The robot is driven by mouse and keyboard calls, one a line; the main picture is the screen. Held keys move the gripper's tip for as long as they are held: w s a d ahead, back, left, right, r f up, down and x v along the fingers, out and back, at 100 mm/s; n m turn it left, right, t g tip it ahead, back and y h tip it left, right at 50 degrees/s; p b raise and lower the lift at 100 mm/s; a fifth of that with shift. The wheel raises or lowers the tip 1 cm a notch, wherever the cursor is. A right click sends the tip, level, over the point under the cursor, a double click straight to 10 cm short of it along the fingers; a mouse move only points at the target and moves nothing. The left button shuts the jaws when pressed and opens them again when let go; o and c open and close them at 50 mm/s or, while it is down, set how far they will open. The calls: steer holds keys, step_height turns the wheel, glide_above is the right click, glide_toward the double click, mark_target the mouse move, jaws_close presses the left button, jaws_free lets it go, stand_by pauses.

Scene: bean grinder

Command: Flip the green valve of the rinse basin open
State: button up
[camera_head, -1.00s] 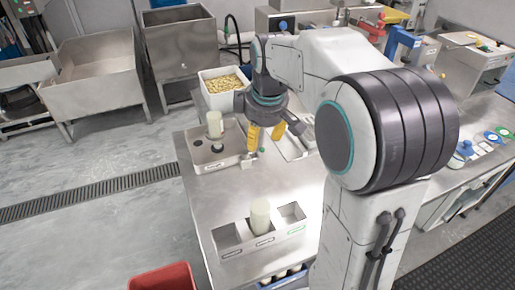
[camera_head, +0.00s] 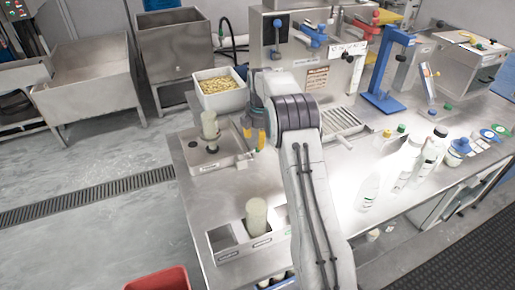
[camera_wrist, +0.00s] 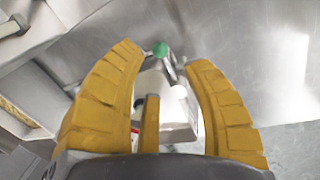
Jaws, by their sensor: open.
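The green valve knob (camera_wrist: 160,49) shows in the wrist view, on a short metal lever, near the middle between my fingertips. A small pale metal block (camera_wrist: 168,100) lies below it, partly hidden by a finger. My gripper (camera_wrist: 167,58) is open, with yellow fingers spread on both sides of the knob and nothing held. In the head view, my gripper (camera_head: 254,137) hangs at the right end of a low steel basin unit (camera_head: 215,160), likely the rinse basin.
A pale cylindrical jug (camera_head: 209,125) stands on the basin unit. A steel holder (camera_head: 228,250) with another pale cylinder (camera_head: 256,216) stands in front. A white bin of beans (camera_head: 220,92) is behind. Bottles (camera_head: 410,160) and a blue stand (camera_head: 385,75) are at right.

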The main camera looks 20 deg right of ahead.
mark_target(257, 148)
steer(key=shift+w+d+f+p, duration=0.1)
steer(key=shift+w+f+p, duration=0.1)
steer(key=shift+f, duration=0.85)
steer(key=shift+w+a+f+p, duration=0.1)
steer(key=shift+w+f+p, duration=0.15)
steer(key=shift+f, duration=0.8)
steer(key=shift+w+d+f+p, duration=0.1)
steer(key=shift+w+f+p, duration=0.1)
steer(key=shift+f, duration=0.85)
jaws_close()
steer(key=shift+s, duration=0.1)
